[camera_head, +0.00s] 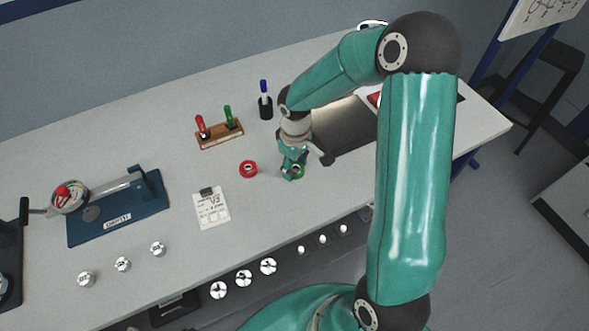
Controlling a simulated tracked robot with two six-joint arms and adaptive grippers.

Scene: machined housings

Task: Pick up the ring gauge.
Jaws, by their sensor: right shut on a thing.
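A red ring gauge (248,169) lies flat on the grey bench, just left of my right gripper and apart from it. A green ring (298,171) shows at the fingertips of my right gripper (294,172). The right gripper points down low over the bench and is shut on this green ring, which the fingers partly hide. I cannot tell whether the ring still touches the bench. My left gripper is not in view.
A wooden stand (220,138) with red and green handled gauges is behind. A blue marker in a black holder (265,108), a paper tag (211,208), a blue-based gauge fixture (117,218) and a dark tray (345,128) surround it. Several metal parts sit along the front.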

